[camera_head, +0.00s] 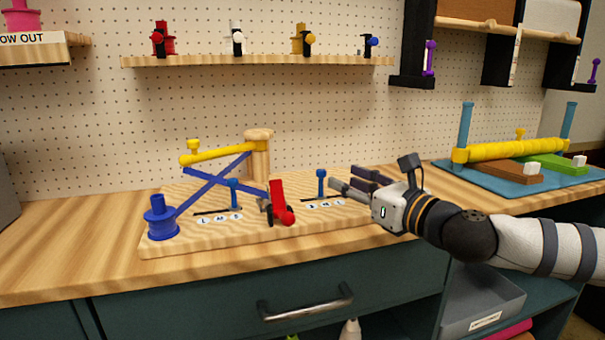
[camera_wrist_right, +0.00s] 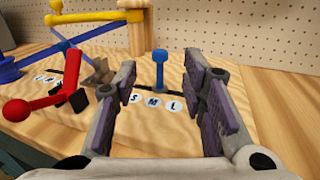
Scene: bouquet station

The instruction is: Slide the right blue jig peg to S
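The right blue jig peg (camera_head: 321,184) stands upright in a short dark slot on the wooden board, behind a row of round S, M and L labels (camera_wrist_right: 153,102). It is near the middle of the slot, around M. The peg also shows in the right wrist view (camera_wrist_right: 160,68), framed between the fingers. My right gripper (camera_head: 352,183) is open and empty, just right of the peg, with its fingers pointing toward it. The peg appears slightly beyond the fingertips, with no contact visible. My left gripper is not in view.
The board (camera_head: 165,247) also carries a left blue peg (camera_head: 234,192), a red lever (camera_head: 279,203) close left of the right slot, crossed blue bars, a blue spool (camera_head: 161,220) and a yellow arm (camera_head: 215,154). A blue tray (camera_head: 488,185) with a yellow roller sits at right.

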